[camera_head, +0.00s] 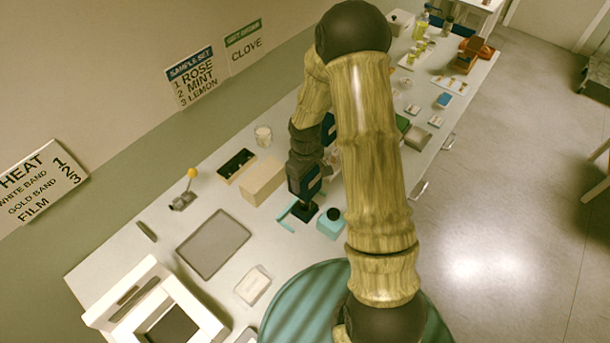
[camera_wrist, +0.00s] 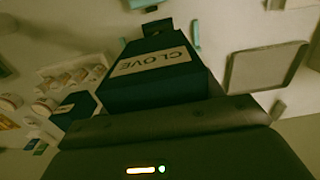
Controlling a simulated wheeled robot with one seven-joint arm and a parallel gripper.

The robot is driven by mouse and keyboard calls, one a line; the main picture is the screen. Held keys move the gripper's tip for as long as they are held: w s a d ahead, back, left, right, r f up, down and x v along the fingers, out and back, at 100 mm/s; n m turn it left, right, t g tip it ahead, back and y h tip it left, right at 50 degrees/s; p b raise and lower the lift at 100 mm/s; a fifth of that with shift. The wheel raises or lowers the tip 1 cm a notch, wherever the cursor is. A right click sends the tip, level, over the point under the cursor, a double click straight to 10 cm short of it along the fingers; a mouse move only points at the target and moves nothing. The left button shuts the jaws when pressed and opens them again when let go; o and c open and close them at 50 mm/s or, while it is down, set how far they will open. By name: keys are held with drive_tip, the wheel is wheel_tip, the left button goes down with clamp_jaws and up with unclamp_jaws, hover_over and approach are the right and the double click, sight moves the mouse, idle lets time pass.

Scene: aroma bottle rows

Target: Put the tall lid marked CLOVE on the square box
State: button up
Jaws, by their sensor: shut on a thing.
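The lid marked CLOVE (camera_wrist: 150,88) is a dark block with a pale label, close in front of the wrist camera. My gripper is shut on it; the fingertips are hard to make out in the wrist view. In the head view my gripper (camera_head: 304,180) points down over the table, with the held lid hard to tell apart from its dark parts. A small teal box (camera_head: 330,228) with a dark round top stands just right of it and looks like the square box. A dark square patch (camera_head: 304,212) and a teal strip (camera_head: 286,213) lie below the gripper.
A grey tray (camera_head: 213,244) lies to the left, also in the wrist view (camera_wrist: 264,66). A wooden block (camera_head: 262,180) and a black rack (camera_head: 236,164) stand behind. A white frame (camera_head: 155,308) is at front left.

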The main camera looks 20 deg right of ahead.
drive_tip(key=shift+f+b, duration=3.55)
drive_tip(key=shift+f, duration=1.5)
drive_tip(key=shift+f+b, duration=0.9)
drive_tip(key=shift+f, duration=0.4)
drive_tip(key=o, duration=1.1)
drive_tip(key=shift+c, duration=0.2)
drive_tip(key=shift+r+p, duration=3.45)
drive_tip(key=shift+r, duration=1.1)
